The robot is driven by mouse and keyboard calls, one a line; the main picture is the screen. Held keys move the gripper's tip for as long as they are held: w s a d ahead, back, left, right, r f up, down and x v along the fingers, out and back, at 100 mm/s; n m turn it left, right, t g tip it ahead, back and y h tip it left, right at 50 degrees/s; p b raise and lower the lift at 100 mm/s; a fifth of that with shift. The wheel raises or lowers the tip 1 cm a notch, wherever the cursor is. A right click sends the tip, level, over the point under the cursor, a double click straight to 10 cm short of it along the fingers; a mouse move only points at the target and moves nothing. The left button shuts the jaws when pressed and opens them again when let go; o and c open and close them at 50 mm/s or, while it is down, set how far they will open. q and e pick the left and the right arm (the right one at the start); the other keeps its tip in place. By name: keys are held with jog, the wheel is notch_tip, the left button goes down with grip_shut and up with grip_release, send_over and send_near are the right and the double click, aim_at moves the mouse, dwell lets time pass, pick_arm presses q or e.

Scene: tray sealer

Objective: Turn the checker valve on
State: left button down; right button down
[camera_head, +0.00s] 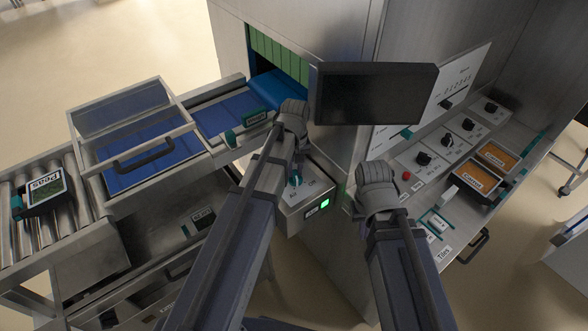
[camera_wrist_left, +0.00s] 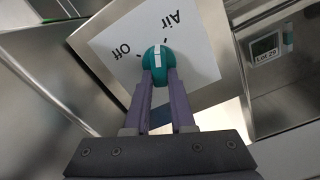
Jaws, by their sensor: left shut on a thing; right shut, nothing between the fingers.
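The valve is a teal knob with a white stripe (camera_wrist_left: 158,58), on a white plate (camera_wrist_left: 203,68) lettered "Air" and "Off". In the left wrist view the stripe runs up and down the picture, between the two words. My left gripper (camera_wrist_left: 160,76) is shut on the knob, a finger on each side. The head view shows the teal knob (camera_head: 295,179) on a steel box beside my left arm; the left fingers are hidden there. My right arm's wrist shows right of the box, but its fingers are out of sight.
A green lit button (camera_head: 325,203) is on the same box. A dark monitor (camera_head: 375,93) hangs above. A control panel with black knobs (camera_head: 447,139) and orange trays (camera_head: 474,178) is at right. A conveyor with a tray (camera_head: 46,190) and a clear-lidded station (camera_head: 140,148) are at left.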

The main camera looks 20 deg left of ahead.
aim_at(296, 172)
pick_arm(q)
jog(key=shift+d+m, duration=0.2)
jog(key=shift+m, duration=1.8)
jog(key=c, duration=0.8)
grip_release()
jog(key=shift+o, duration=0.2)
jog(key=shift+r, duration=0.15)
notch_tip(296, 172, up, 8)
jog(key=p, duration=0.8)
jog(key=shift+f, duration=0.2)
